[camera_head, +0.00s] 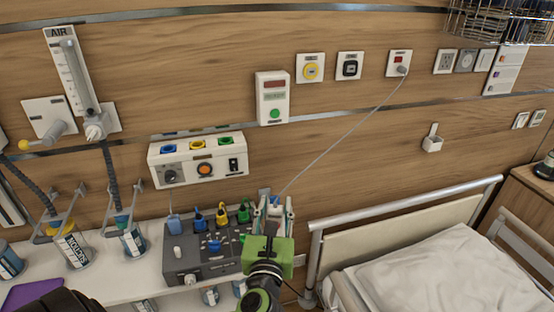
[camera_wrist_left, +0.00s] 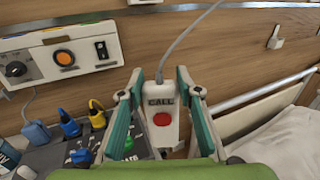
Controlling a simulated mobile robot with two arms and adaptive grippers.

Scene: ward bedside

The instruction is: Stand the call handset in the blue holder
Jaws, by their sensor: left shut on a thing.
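The call handset (camera_wrist_left: 161,103) is white, with the word CALL and a red round button, and a grey cord leaves its top. My left gripper (camera_head: 275,208) is shut on it, one finger on each side. I cannot make out a clearly blue holder; a small white wall holder (camera_head: 432,143) is mounted above the bed. My right gripper is not in view.
A grey device with coloured plugs (camera_head: 195,255) stands on the white shelf (camera_head: 115,265), left of my gripper. A bed rail (camera_head: 400,210) and a bed with white bedding (camera_head: 440,270) lie to the right. A wall panel (camera_head: 197,160) is up left.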

